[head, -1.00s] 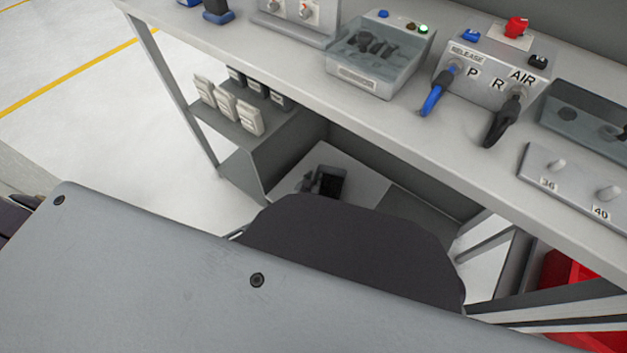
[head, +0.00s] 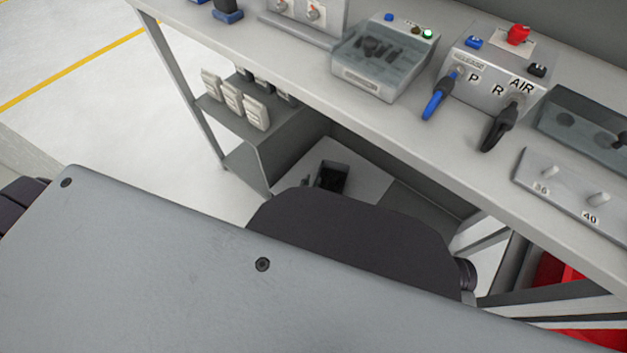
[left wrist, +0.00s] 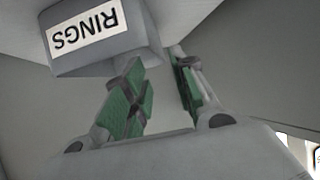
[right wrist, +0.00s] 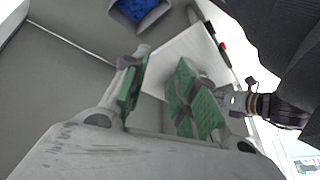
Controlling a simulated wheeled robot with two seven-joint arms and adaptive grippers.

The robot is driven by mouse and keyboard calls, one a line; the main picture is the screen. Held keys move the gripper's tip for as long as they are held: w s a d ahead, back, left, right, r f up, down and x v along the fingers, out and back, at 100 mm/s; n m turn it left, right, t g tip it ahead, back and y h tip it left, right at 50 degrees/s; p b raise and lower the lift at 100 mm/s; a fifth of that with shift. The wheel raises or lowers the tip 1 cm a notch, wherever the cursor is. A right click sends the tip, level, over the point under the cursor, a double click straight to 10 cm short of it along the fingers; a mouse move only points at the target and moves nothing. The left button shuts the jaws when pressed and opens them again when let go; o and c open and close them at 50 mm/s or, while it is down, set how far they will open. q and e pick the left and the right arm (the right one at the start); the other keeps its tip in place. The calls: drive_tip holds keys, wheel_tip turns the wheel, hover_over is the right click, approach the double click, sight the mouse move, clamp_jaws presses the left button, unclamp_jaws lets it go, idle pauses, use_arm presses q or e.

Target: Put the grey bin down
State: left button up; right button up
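In the left wrist view a grey bin (left wrist: 68,62) with an upside-down "RINGS" label sits just beyond my left gripper (left wrist: 160,78). The gripper's green-padded fingers are apart, with a visible gap; one fingertip overlaps the bin's lower edge, and I cannot tell whether it touches. My right gripper (right wrist: 158,85) has its fingers apart with nothing between them. A grey bin with blue contents (right wrist: 140,12) lies beyond it. In the head view a small dark open container (head: 332,177) sits low under the bench; I cannot tell whether it is the labelled bin.
A grey workbench (head: 330,97) with control boxes and a blue connector (head: 437,97) runs across the back. A red container (head: 560,285) is low at right. Open floor (head: 70,60) lies at left.

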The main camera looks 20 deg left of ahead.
use_arm(q)
drive_tip(key=v, duration=0.4)
drive_tip(key=shift+p, duration=0.35)
use_arm(e)
drive_tip(key=shift+w+d+r, duration=0.15)
drive_tip(key=shift+r, duration=0.5)
drive_tip(key=shift+w+d+r, duration=0.1)
drive_tip(key=shift+r, duration=0.5)
drive_tip(key=shift+s+f, duration=0.4)
drive_tip(key=shift+s, duration=0.05)
drive_tip(key=shift+w+r, duration=0.1)
drive_tip(key=shift+w, duration=0.05)
use_arm(q)
drive_tip(key=shift+m, duration=0.3)
